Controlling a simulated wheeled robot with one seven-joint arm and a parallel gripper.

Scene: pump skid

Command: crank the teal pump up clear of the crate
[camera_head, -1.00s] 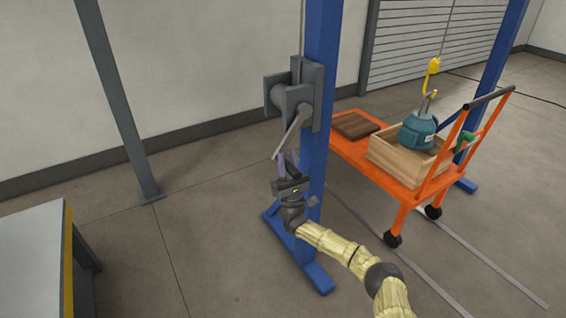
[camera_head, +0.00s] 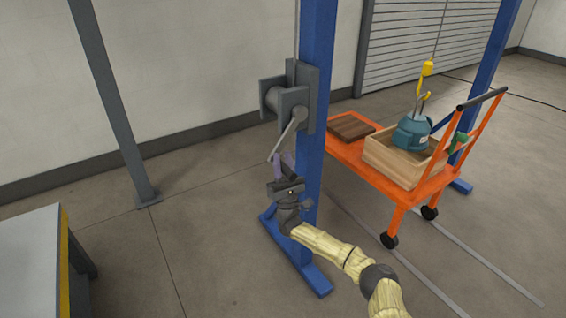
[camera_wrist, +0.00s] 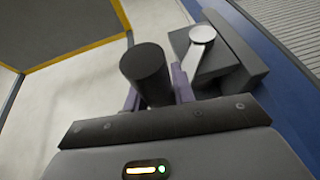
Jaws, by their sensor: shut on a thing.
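The teal pump (camera_head: 411,133) sits with its lower part inside the wooden crate (camera_head: 390,166); its top stands above the rim. A yellow hook block (camera_head: 427,67) hangs just over it, with the hook at the pump's lifting loop. The grey winch (camera_head: 288,98) is on the blue post, with its crank arm (camera_head: 287,140) slanting down to the left. My gripper (camera_head: 282,163) is at the crank's lower end. In the wrist view its purple fingers are on either side of the dark crank handle (camera_wrist: 145,72), shut on it.
The crate stands on an orange cart (camera_head: 375,176) beside a dark wooden board (camera_head: 350,126). The blue post (camera_head: 317,90) is right behind my gripper. A grey table (camera_head: 32,255) is at lower left. The floor between table and post is clear.

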